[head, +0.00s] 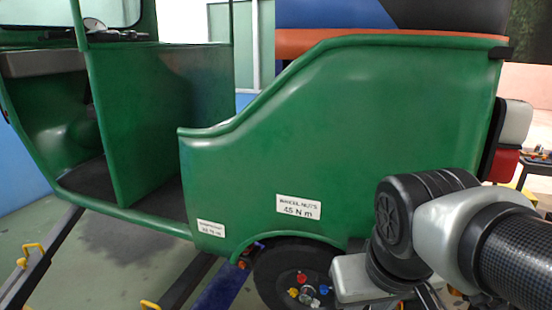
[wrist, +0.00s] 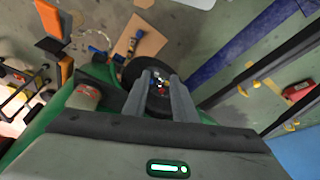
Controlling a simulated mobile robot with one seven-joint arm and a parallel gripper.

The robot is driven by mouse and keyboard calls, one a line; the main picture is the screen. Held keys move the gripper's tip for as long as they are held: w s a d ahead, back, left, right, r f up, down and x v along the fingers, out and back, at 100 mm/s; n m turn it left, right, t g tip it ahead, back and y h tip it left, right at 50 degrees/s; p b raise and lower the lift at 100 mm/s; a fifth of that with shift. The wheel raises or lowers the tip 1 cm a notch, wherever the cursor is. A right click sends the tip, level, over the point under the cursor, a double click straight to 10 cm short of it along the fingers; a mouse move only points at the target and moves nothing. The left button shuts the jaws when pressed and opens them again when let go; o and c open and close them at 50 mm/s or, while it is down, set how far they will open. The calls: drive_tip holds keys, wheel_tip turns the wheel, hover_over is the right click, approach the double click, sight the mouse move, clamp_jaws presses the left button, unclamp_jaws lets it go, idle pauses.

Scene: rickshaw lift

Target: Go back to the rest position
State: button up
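My gripper shows in the wrist view (wrist: 160,78), its two grey fingers apart with a clear gap. Nothing is seen held between them. The rickshaw wheel (wrist: 132,72) lies beyond the fingertips, and its hub with coloured nuts shows through the gap. In the head view my arm comes in from the lower right, in front of the rear of the green rickshaw (head: 340,120); the fingers are mostly hidden or cut off at the bottom edge. The wheel (head: 275,275) also shows there, with red, blue, yellow and orange nuts, partly behind my arm.
Dark lift rails with yellow handles (head: 33,248) run along the floor at the left. A blue lift beam (head: 222,288) reaches under the rickshaw. In the wrist view, a red object (wrist: 298,90) lies near the rails and brown board pieces (wrist: 140,40) lie on the floor.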

wheel_tip(320, 180, up, 18)
drive_tip(key=m+t+p, duration=0.1)
drive_tip(key=p, duration=1.4)
drive_tip(key=shift+s+d+f+p, duration=0.15)
drive_tip(key=shift+s+d+p, duration=0.05)
drive_tip(key=shift+s+p, duration=0.25)
drive_tip(key=shift+d, duration=0.15)
